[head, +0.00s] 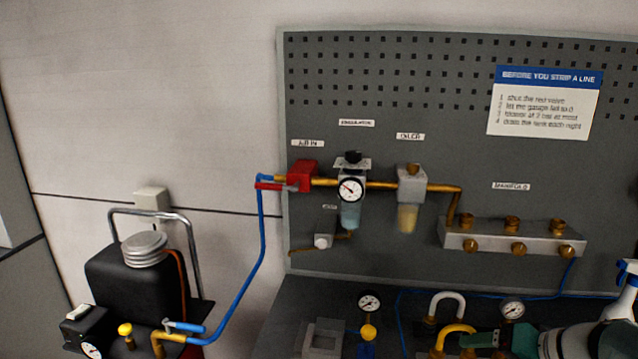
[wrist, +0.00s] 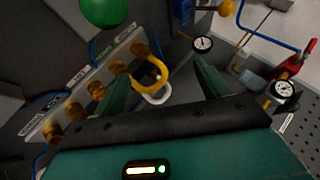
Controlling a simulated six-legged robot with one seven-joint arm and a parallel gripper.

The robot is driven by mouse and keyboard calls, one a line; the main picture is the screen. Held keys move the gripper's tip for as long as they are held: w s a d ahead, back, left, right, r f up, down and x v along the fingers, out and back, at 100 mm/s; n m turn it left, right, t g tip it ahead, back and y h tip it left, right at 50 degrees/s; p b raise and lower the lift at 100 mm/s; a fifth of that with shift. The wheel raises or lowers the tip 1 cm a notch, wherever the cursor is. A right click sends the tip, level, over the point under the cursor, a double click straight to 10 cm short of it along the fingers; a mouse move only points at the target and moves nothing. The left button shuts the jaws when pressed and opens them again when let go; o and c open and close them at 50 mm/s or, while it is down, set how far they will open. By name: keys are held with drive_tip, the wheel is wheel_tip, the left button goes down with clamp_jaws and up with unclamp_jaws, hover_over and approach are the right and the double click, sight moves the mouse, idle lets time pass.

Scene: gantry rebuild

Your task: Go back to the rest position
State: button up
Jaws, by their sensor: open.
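My gripper (wrist: 158,74) is open, with its two green fingers spread in the wrist view. A yellow curved hook or hose end (wrist: 163,70) shows between the fingers in that view; I cannot tell how far beyond them it is. A white curved piece (wrist: 158,97) shows close by it. In the head view my green and grey gripper is at the bottom right, partly cut off by the frame edge, just right of the yellow curved piece (head: 456,330). The white curved piece (head: 447,298) stands behind that. No object is clearly held.
A spray bottle (head: 625,295) stands at the right. A black tank (head: 130,280) with blue piping is at the left. A green ball-like thing (wrist: 104,10) shows at the top.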

drive_tip(key=s+a+r+n+g+h, duration=0.1)
drive_tip(key=s+a, duration=0.3)
drive_tip(key=a, duration=0.5)
drive_tip(key=s+a+r+n+g+h, duration=0.1)
drive_tip(key=s+a+n+h, duration=0.3)
drive_tip(key=a, duration=0.5)
drive_tip(key=shift+s+r+g, duration=0.3)
drive_tip(key=shift+s+r, duration=0.25)
drive_tip(key=shift+s, duration=0.15)
